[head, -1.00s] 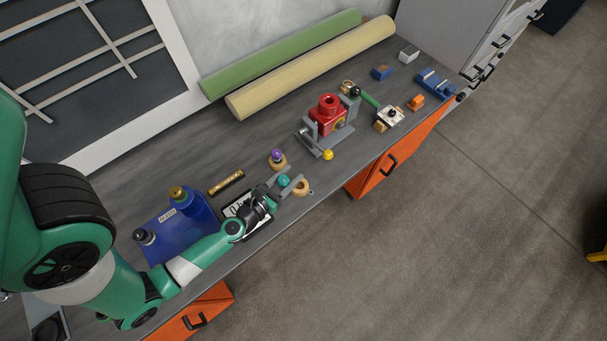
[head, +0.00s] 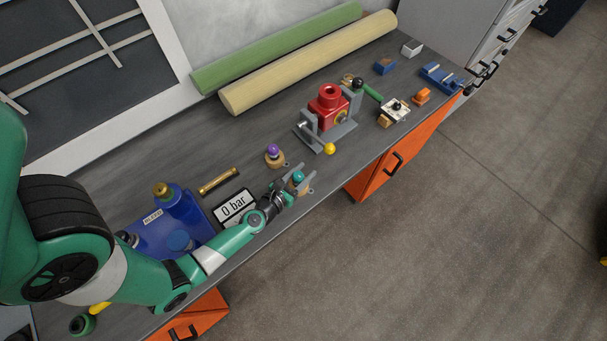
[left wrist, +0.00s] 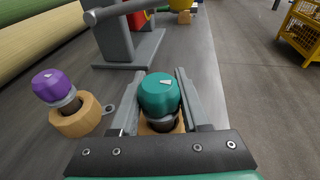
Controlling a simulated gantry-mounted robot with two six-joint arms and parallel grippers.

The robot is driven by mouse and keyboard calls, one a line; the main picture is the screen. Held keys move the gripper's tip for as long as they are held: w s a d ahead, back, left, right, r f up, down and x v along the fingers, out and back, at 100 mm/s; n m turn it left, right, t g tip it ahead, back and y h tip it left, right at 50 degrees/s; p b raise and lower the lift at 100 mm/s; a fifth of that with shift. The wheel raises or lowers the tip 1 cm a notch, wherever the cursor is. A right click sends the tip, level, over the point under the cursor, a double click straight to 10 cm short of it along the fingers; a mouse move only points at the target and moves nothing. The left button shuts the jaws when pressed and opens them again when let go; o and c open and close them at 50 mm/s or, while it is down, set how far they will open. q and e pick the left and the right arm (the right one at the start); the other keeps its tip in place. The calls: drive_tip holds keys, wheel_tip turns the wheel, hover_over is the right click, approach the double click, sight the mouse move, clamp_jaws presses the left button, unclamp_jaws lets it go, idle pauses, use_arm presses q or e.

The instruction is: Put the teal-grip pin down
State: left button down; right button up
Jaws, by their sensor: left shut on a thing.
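The teal-grip pin (head: 298,176) is between the fingers of my left gripper (head: 300,173), which is shut on it. In the left wrist view the pin's teal knob (left wrist: 160,93) is upright between the two grey fingers, with a dark collar below it. A wooden ring holder (left wrist: 147,128) shows directly under the pin; whether the pin is seated in it or just above it is hidden. A purple-grip pin (head: 272,149) stands in another wooden ring holder (head: 275,162) to the left. My right gripper is not in view.
A red block in a grey fixture (head: 330,106) with a yellow ball-ended lever (head: 330,148) stands beyond the pin. A "0 bar" display (head: 234,206), a brass rod (head: 218,180) and a blue unit (head: 178,212) lie to the left. The bench's front edge is close.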

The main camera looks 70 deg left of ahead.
use_arm(q)
drive_tip(key=shift+f, duration=0.2)
drive_tip(key=shift+c, duration=1.9)
unclamp_jaws()
drive_tip(key=shift+r, duration=0.25)
drive_tip(key=shift+s+d, duration=0.15)
drive_tip(key=shift+s, duration=0.1)
drive_tip(key=v, duration=1.1)
drive_tip(key=shift+s+d+r, duration=0.1)
drive_tip(key=shift+s+r, duration=0.05)
drive_tip(key=shift+s, duration=0.05)
drive_tip(key=shift+w, duration=0.1)
